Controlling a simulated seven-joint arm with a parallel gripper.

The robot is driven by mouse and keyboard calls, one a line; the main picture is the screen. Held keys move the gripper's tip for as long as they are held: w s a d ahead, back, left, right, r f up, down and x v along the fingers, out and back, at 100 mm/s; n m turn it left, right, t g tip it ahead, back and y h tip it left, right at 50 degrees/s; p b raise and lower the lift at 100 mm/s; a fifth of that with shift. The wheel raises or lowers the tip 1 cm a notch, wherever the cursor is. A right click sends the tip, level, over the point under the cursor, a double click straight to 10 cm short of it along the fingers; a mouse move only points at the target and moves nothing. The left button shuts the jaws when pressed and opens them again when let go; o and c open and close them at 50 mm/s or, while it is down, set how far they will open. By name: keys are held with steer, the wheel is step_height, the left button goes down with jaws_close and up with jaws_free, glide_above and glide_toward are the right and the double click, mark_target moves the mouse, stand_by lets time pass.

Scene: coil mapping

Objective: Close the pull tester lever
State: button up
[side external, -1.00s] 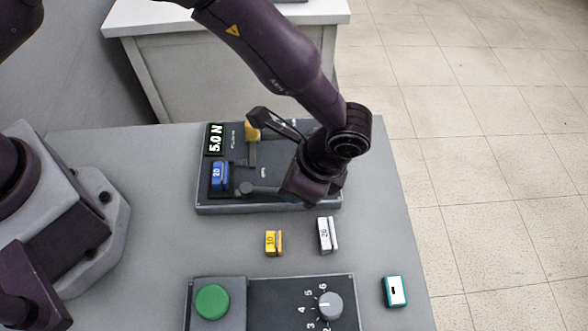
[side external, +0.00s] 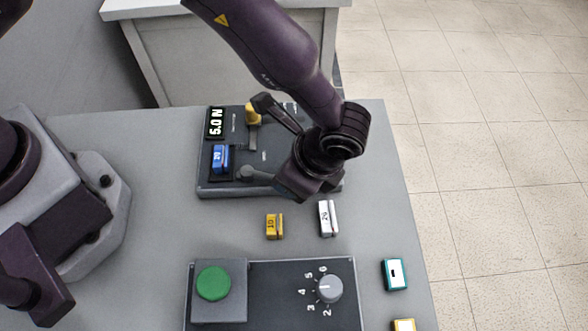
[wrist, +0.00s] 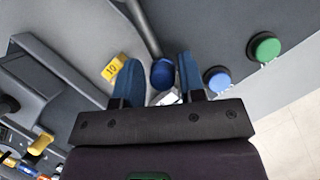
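The pull tester (side external: 215,187) is a dark panel on the table with a display (side external: 215,123) reading 5.0 N. Its lever (side external: 246,173) runs from a round grey pivot to the right, and its far end is hidden under my gripper in the side view. In the wrist view the grey lever bar (wrist: 147,32) ends in a blue knob (wrist: 162,73). My gripper (wrist: 160,72) has its two blue fingers on either side of this knob, with narrow gaps showing. I cannot tell whether either finger touches it.
A blue 20 block (side external: 220,157) sits on the tester, near a yellow piece (side external: 253,114). A yellow 10 block (side external: 274,226) and a white block (side external: 328,219) lie in front. A box with a green button (side external: 213,283) and dial (side external: 329,288) stands nearer. A teal-edged block (side external: 395,274) lies right.

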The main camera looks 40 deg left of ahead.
steer(key=shift+o, duration=0.7)
steer(key=s+v, duration=0.1)
steer(key=v, duration=1.2)
steer(key=shift+w, duration=0.5)
steer(key=s+a+r+n+t+h, duration=0.1)
steer(key=s+a+r+n, duration=0.3)
steer(key=a, duration=0.6)
steer(key=s+a+r+n+t+h, duration=0.2)
steer(key=a+r+n, duration=0.4)
steer(key=a, duration=0.5)
steer(key=s+a+r+n+t+h, duration=0.1)
steer(key=s+a+r+n+t, duration=0.2)
steer(key=s+a+r+n, duration=0.2)
steer(key=a+r, duration=0.3)
steer(key=a, duration=0.2)
steer(key=shift+s+a+n+h, duration=0.3)
steer(key=shift+s+a+n, duration=0.1)
steer(key=shift+r, duration=0.1)
steer(key=shift+c, duration=0.4)
